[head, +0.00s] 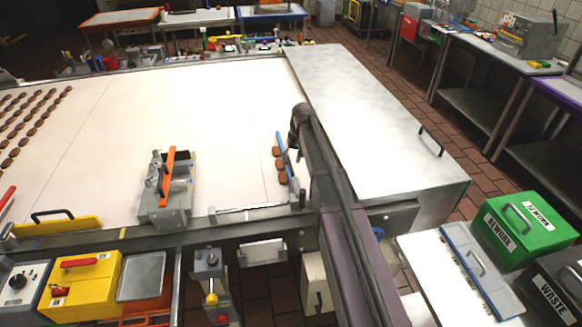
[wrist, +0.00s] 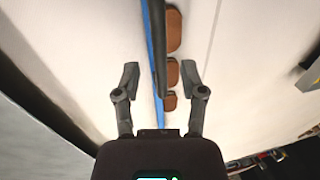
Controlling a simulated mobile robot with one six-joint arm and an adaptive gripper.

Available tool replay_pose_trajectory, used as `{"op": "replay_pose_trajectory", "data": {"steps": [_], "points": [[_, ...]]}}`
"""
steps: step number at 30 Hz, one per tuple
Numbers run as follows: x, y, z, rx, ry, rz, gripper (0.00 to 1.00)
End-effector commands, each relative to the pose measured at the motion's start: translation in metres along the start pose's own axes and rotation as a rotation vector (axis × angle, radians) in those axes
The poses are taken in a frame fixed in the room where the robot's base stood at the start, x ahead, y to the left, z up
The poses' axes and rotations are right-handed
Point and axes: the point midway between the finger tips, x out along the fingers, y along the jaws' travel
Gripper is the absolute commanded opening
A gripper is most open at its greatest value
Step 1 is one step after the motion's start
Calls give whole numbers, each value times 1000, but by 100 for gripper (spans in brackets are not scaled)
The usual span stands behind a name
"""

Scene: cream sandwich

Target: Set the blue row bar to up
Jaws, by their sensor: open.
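The blue row bar (head: 281,142) is a thin blue strip on the pale belt, beside a short row of brown biscuits (head: 278,164). In the wrist view the blue bar (wrist: 150,42) runs lengthwise, with a dark narrow bar (wrist: 159,45) along it and the biscuits (wrist: 173,72) to its right. My gripper (wrist: 160,74) is open, its fingers spread on either side of the dark bar and blue strip. I cannot tell whether either finger touches them. In the head view my arm hides most of the gripper, and I cannot tell the bar's setting.
A metal device with an orange bar (head: 167,172) stands left on the belt. A steel cover (head: 375,110) lies right of the arm. A yellow box (head: 82,285), a green rework bin (head: 520,232) and a waste bin (head: 553,293) are in front. The middle belt is clear.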

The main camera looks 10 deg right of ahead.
Motion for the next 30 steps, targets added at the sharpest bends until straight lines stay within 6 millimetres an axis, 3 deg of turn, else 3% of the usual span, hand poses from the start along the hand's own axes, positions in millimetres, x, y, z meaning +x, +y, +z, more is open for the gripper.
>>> {"op": "replay_pose_trajectory", "data": {"steps": [7, 21, 27, 30], "points": [[16, 0, 0, -1, 0, 0, 53], [18, -1, 0, -1, 0, 0, 53], [18, -1, 0, -1, 0, 0, 0], [18, -1, 0, -1, 0, 0, 0]]}}
